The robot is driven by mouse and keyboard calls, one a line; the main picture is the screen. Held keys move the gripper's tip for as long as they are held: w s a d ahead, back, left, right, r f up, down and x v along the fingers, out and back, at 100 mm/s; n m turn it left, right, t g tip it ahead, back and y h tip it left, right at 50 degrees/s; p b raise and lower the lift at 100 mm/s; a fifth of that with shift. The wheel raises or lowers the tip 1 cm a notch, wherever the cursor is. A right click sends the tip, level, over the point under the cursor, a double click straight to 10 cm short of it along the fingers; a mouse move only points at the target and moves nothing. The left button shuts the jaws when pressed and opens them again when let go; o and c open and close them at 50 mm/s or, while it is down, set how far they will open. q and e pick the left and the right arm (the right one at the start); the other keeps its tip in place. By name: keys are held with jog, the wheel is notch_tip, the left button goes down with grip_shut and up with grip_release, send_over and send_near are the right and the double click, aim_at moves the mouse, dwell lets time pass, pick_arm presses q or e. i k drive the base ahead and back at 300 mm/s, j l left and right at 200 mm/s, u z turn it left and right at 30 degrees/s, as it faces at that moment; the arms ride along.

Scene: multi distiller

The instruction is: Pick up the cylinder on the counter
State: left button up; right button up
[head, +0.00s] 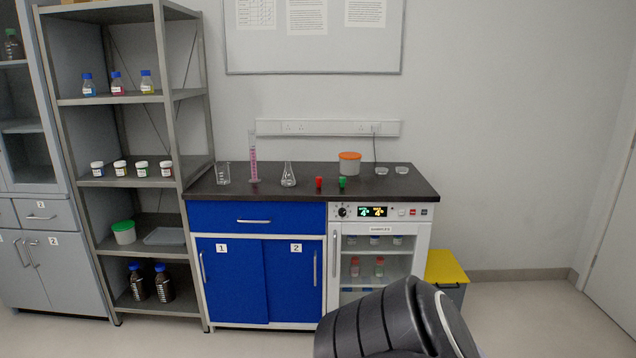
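A tall, thin graduated cylinder (253,160) with pink content stands upright on the dark counter (390,186), toward its left half. It is between a clear beaker (223,174) on its left and a clear conical flask (288,175) on its right, apart from both. A black, ribbed part of my own body fills the bottom of the head view, in front of the white cabinet. Neither of my grippers shows in this view, so nothing is seen touching the cylinder.
Small red (319,183) and green (342,184) items, an orange-lidded tub (349,163) and two clear dishes (402,170) stand on the counter's right. A grey shelf rack (140,183) adjoins the left. A yellow-topped bin (446,268) stands at the right; floor beyond is clear.

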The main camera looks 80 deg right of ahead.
aim_at(252, 132)
jog(key=z, duration=2.65)
